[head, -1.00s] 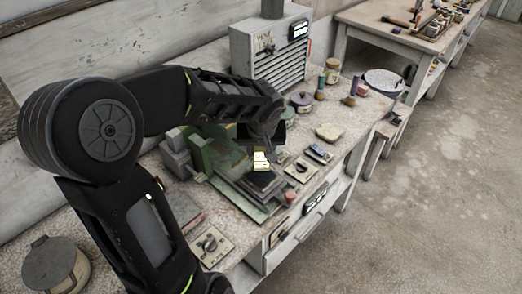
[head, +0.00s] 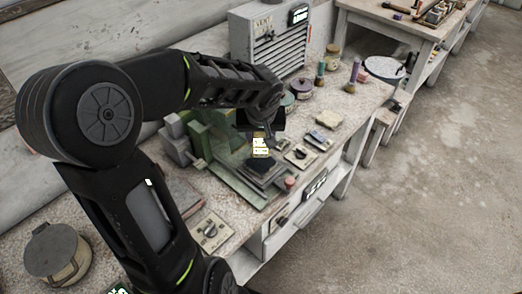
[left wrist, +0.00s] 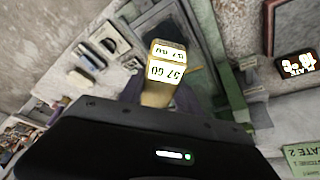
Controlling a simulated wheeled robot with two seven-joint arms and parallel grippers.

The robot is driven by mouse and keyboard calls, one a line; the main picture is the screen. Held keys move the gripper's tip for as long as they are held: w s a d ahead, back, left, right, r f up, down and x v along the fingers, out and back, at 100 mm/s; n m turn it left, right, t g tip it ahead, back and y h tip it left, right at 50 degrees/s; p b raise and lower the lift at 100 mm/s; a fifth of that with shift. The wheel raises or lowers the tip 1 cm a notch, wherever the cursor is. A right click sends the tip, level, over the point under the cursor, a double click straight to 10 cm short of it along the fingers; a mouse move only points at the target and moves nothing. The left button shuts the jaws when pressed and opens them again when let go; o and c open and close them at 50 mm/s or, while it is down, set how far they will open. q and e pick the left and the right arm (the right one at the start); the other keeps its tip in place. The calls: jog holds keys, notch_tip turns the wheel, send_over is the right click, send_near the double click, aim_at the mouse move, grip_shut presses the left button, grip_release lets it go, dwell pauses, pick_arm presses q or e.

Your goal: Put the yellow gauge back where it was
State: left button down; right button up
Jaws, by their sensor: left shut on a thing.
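The yellow gauge (head: 260,148) is a small block with white number labels. It hangs below my left gripper (head: 260,133), which is shut on it, over the dark plate of the green machine (head: 243,188) on the bench. In the left wrist view the gauge (left wrist: 165,75) stands out beyond the gripper's dark body, with the dark plate behind it. The fingertips are mostly hidden. Whether the gauge touches the plate I cannot tell. My right gripper is not in view.
Small switch plates (head: 300,155) lie right of the machine, near a small red cylinder (head: 290,182). A grey vented box (head: 268,40) and jars stand at the back. A round lidded tin (head: 57,253) is at the lower left.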

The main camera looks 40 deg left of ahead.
pick_arm(q)
jog(key=shift+w, duration=0.1)
jog(key=w+d+f+m+h, duration=0.1)
jog(key=w+d+m, duration=0.1)
jog(key=d, duration=0.4)
jog(key=w+d+f+m+h, duration=0.1)
jog(key=w+d+m, duration=0.2)
jog(key=d, duration=0.3)
jog(key=w+d+f+m+t, duration=0.1)
jog(key=w+d+m, duration=0.1)
jog(key=d, duration=0.4)
jog(key=shift+w+f+m+h, duration=0.3)
jog(key=shift+m+h, duration=0.1)
jog(key=shift+m, duration=0.1)
jog(key=shift+d, duration=0.1)
